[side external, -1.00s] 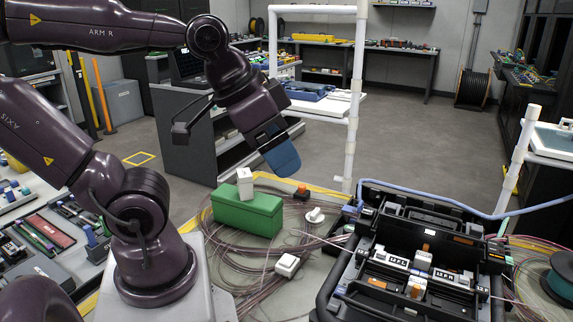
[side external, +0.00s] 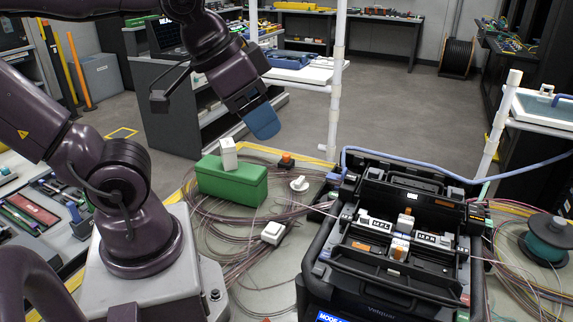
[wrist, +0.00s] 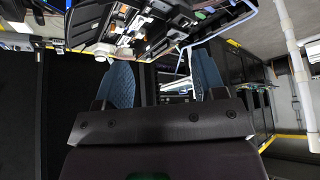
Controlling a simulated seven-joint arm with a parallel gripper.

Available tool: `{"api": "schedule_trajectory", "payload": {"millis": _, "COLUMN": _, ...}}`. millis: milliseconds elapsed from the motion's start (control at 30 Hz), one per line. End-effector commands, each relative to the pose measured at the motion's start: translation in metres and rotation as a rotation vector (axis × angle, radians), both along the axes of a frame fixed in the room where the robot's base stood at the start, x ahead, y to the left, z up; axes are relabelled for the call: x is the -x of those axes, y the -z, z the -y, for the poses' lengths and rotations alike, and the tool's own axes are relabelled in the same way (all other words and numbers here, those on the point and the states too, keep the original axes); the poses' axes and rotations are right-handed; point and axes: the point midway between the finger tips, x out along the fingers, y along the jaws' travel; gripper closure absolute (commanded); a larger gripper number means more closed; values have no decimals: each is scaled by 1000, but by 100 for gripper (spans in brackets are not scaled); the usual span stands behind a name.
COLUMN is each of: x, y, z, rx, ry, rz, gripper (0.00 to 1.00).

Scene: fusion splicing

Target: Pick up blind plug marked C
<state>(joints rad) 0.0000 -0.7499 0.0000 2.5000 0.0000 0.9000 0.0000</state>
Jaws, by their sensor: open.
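I cannot read a mark C on any piece, so I cannot tell which one is the blind plug marked C. Small loose pieces are a white upright block (side external: 228,154) on the green box (side external: 232,182), an orange-and-black piece (side external: 286,160), a white round-headed piece (side external: 299,184) and a white square piece (side external: 273,232) among the cables. My gripper (side external: 262,121) hangs above and behind the green box, apart from everything. In the wrist view its two blue fingers (wrist: 162,80) stand wide apart with nothing held between them.
A black splicer case (side external: 385,280) with white labelled blocks inside fills the right front. Loose thin cables (side external: 247,262) spread over the bench. A cable reel (side external: 546,236) stands at the right. A white pipe frame (side external: 335,90) rises behind the bench. Air around my gripper looks clear.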

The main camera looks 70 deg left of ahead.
Motion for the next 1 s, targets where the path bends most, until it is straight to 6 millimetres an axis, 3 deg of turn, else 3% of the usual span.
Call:
{"api": "schedule_trajectory", "payload": {"millis": 267, "x": -13, "y": 4, "z": -13, "rx": -66, "ry": 13, "rz": -55, "gripper": 36}}
{"api": "schedule_trajectory", "payload": {"millis": 467, "x": -55, "y": 23, "z": -60, "rx": -293, "ry": 87, "rz": -244, "gripper": 36}}
{"api": "schedule_trajectory", "payload": {"millis": 767, "x": -120, "y": 81, "z": -148, "rx": -662, "ry": 302, "rz": -596, "gripper": 36}}
{"api": "schedule_trajectory", "payload": {"millis": 1000, "x": -159, "y": 149, "z": -216, "rx": -927, "ry": 568, "rz": -899, "gripper": 36}}
